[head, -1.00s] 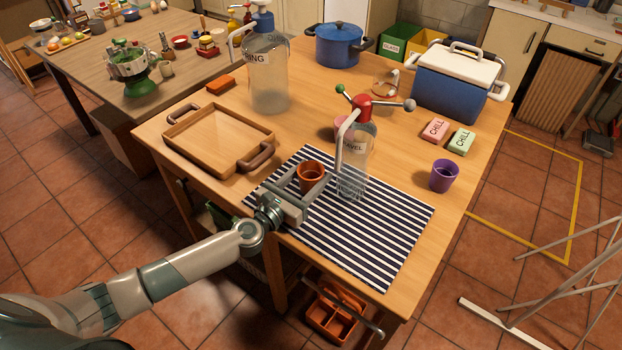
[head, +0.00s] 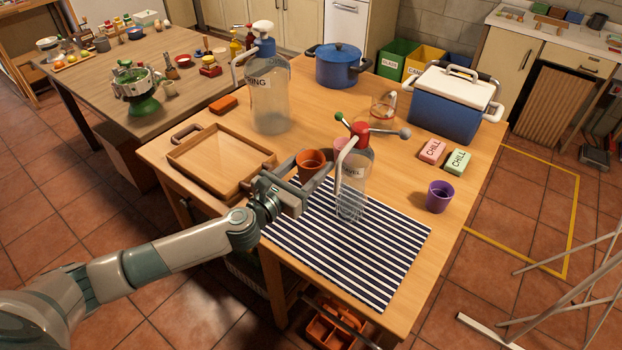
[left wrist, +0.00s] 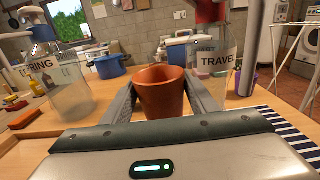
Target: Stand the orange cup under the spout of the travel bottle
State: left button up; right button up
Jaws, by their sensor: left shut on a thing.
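The orange cup (head: 310,160) is upright between the fingers of my left gripper (head: 312,168), which is shut on it. It also shows in the left wrist view (left wrist: 161,93), a finger on each side. In the head view it appears held above the back left part of the striped mat (head: 350,255). The travel bottle (head: 354,178), clear with a red top, stands on the mat just right of the cup; its label reads TRAVEL in the left wrist view (left wrist: 222,65). Its pale spout (head: 340,172) bends down beside the cup, which is not under it. My right gripper is out of view.
A wooden tray (head: 214,158) lies left of my gripper. A larger clear pump bottle (head: 270,105) stands behind. A purple cup (head: 439,197), two CHILL blocks (head: 432,151) and a blue cooler (head: 445,110) are on the right. The mat's front is clear.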

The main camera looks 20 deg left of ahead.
pick_arm(q)
notch_tip(320, 180, up, 16)
jog(key=shift+p, duration=0.45)
dwell(0.4)
